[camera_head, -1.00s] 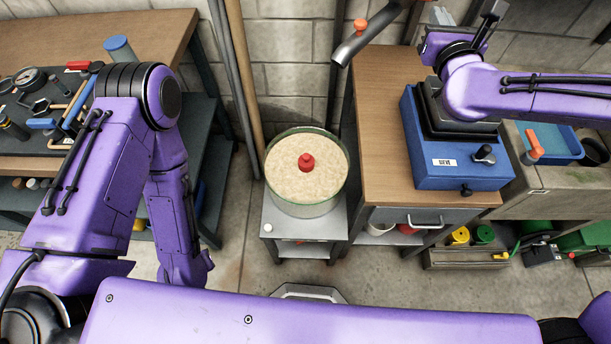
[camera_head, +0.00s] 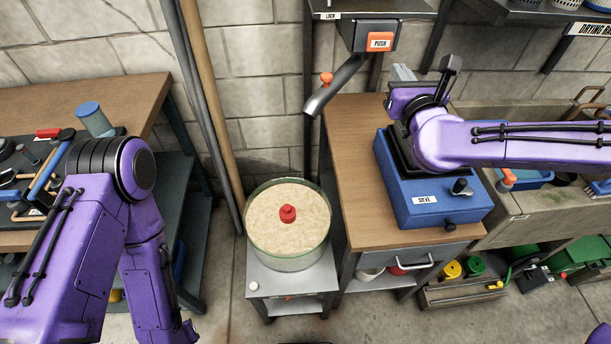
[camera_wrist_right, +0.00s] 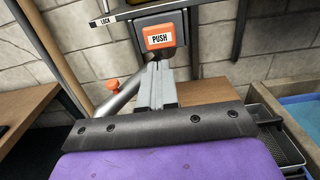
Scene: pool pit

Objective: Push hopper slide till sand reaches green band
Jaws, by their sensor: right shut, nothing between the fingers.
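The orange PUSH slide (camera_head: 380,42) sits on the front of the grey hopper outlet at the back wall. It also shows in the right wrist view (camera_wrist_right: 160,38). A grey spout (camera_head: 334,86) with an orange knob slants down left from it. A round glass vessel (camera_head: 290,262) with a greenish rim stands below. Pale sand (camera_head: 265,225) shows in it around a red knob (camera_head: 287,213); I cannot tell the level against a green band. My right gripper (camera_head: 402,72) is shut and empty, below and right of the slide; its fingers (camera_wrist_right: 158,78) point towards it, apparently apart.
A blue SIEVE box (camera_head: 432,205) stands on the wooden bench (camera_head: 352,190) under my right arm. A stone sink (camera_head: 545,215) is at right. A tool bench (camera_head: 130,95) and leaning poles (camera_head: 205,100) are at left. A LOCK label (camera_head: 330,16) marks the shelf.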

